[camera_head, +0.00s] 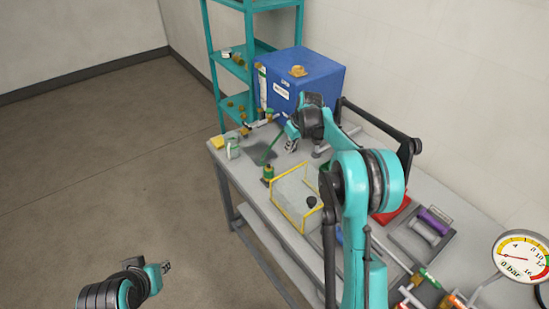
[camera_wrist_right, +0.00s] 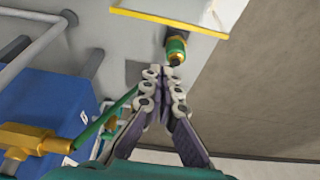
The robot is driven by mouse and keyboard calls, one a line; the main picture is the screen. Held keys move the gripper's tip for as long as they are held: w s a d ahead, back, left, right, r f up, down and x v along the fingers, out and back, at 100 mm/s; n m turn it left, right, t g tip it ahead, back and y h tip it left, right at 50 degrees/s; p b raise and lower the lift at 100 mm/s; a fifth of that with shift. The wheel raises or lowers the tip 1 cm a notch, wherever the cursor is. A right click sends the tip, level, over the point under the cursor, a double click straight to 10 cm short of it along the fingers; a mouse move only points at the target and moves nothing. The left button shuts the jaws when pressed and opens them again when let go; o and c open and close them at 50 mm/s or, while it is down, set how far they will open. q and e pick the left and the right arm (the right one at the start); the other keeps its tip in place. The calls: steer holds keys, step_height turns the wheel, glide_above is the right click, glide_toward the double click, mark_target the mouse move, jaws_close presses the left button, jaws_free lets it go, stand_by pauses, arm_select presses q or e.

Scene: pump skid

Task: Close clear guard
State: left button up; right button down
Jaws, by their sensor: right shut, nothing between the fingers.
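The clear guard, with yellow edges (camera_head: 282,209), stands on the grey bench near its front edge, and its see-through panels are hard to make out. A black knob (camera_head: 311,201) shows at its right end. A yellow edge of the guard also crosses the top of the right wrist view (camera_wrist_right: 155,17). My right gripper (camera_head: 290,146) is beyond the guard, above the bench and apart from it. In the right wrist view its fingertips (camera_wrist_right: 163,74) are together with nothing between them. My left gripper (camera_head: 166,267) is low at the left, away from the bench, too small to read.
A green and brass fitting (camera_head: 268,173) stands beside the guard; it also shows in the right wrist view (camera_wrist_right: 176,48). A blue box (camera_head: 313,82) and pipework are behind my right gripper. A pressure gauge (camera_head: 520,255) and tray (camera_head: 412,243) are at the right. The left floor is clear.

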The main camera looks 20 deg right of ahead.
steer(key=b+x, duration=0.2)
steer(key=x, duration=0.8)
steer(key=s, duration=0.1)
steer(key=s+d, duration=0.1)
steer(key=s, duration=0.1)
steer(key=shift+s, duration=0.3)
steer(key=shift+s+d, duration=0.1)
steer(key=shift+s, duration=0.05)
steer(key=s+d+b, duration=0.1)
steer(key=s+d, duration=0.3)
steer(key=s, duration=0.7)
steer(key=s+d+b, duration=0.1)
steer(key=s+d, duration=0.3)
steer(key=s, duration=0.7)
